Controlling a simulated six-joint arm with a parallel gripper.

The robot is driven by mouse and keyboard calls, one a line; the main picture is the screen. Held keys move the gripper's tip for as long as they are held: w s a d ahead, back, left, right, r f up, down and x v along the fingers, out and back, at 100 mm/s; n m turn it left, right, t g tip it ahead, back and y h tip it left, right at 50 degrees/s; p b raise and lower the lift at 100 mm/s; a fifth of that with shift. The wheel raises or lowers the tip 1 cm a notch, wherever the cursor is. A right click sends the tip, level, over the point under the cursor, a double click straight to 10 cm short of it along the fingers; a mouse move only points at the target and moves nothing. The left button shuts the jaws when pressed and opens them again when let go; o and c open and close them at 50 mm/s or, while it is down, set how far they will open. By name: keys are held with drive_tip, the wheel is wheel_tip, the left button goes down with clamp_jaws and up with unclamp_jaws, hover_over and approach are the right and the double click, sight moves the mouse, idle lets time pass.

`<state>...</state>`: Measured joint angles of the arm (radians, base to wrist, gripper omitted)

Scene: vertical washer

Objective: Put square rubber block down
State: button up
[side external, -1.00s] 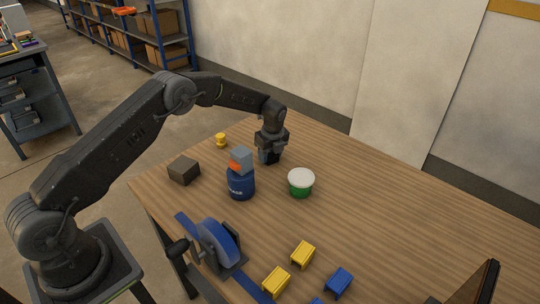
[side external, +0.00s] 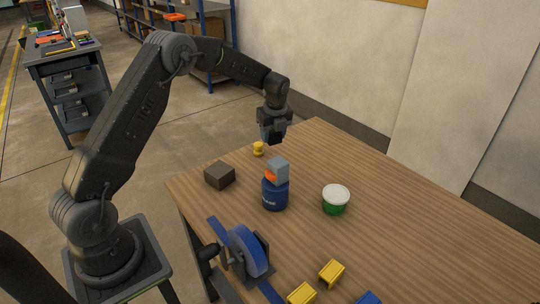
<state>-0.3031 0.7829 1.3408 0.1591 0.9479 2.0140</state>
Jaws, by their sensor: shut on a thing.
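My gripper (side external: 274,132) points down above the far left edge of the table, clear of the tabletop. It is shut on a small dark piece, which I take to be the square rubber block (side external: 275,140). The fingers hide most of it, and its shape is hard to tell. Below and to the left of the gripper, a small yellow piece (side external: 258,149) stands near the table edge. A dark grey-brown block (side external: 220,175) rests on the table further left, apart from my gripper.
A blue tape dispenser (side external: 245,252) and yellow pieces (side external: 331,273) are in front. The table's right side (side external: 440,230) is clear.

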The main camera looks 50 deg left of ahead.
drive_tip(key=shift+s+a+r, duration=0.15)
drive_tip(key=shift+s+a, duration=0.05)
drive_tip(key=s+a+r+n, duration=0.1)
drive_tip(key=s+a, duration=0.2)
drive_tip(key=s, duration=1)
drive_tip(key=s+a+r+n, duration=0.1)
drive_tip(key=s+a, duration=0.2)
drive_tip(key=s, duration=0.9)
drive_tip(key=s+d+f, duration=0.2)
drive_tip(key=s+d, duration=0.2)
drive_tip(key=s, duration=0.5)
hover_over(213, 210)
drive_tip(key=shift+n, duration=0.3)
drive_tip(key=f, duration=0.6)
drive_tip(key=shift+d+f, duration=0.25)
drive_tip(key=shift+f, duration=2.15)
drive_tip(key=shift+f, duration=0.1)
drive_tip(key=o, duration=0.9)
drive_tip(key=shift+o, duration=0.2)
